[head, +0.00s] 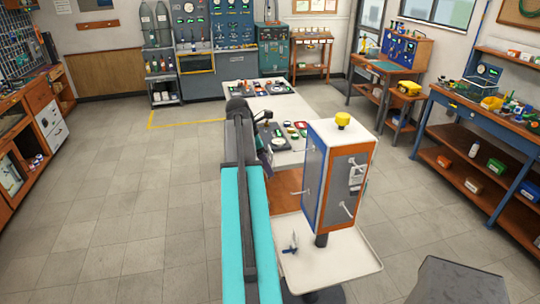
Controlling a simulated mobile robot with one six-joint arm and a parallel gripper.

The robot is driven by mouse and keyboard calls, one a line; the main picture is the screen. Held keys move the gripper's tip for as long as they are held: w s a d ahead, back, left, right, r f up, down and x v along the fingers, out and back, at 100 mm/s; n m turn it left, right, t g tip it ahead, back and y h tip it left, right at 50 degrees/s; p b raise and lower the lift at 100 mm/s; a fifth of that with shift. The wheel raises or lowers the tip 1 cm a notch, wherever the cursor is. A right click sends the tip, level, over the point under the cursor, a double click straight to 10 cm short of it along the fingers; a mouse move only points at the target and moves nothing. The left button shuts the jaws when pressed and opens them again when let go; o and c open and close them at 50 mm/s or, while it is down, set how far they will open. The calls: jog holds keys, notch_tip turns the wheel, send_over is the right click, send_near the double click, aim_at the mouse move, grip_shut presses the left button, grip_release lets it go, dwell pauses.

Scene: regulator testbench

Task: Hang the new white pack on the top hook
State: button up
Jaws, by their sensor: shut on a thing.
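A box-shaped stand (312,160) with a white top, blue edges and orange-framed grey panels rises on a dark post right of my arm. White hooks stick out from its panels: an upper one (361,161) on the right-hand face, a lower one (348,209) below it, and another on the left-hand face (298,193). A small pale label sits near the upper hook. My teal and dark arm reaches up the middle of the picture, left of the stand.
A white tray (350,265) around the post holds a small plier-like tool (291,243). A white table (285,105) with several instruments stands behind the stand. Workbenches line the right wall (500,125) and left wall. The tiled floor (130,220) at left is clear.

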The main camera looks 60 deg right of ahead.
jog(key=shift+s+d+r, duration=0.15)
jog(key=shift+s+r, duration=0.25)
jog(key=shift+s, duration=0.25)
jog(key=shift+s+d+f, duration=0.1)
jog(key=shift+s+d, duration=0.05)
jog(key=shift+d, duration=0.05)
jog(key=s+d+f, duration=0.1)
jog(key=s+d, duration=0.5)
jog(key=s, duration=0.1)
jog(key=shift+s+f, duration=0.15)
dwell(1.7)
dwell(0.7)
jog(key=o, duration=1.1)
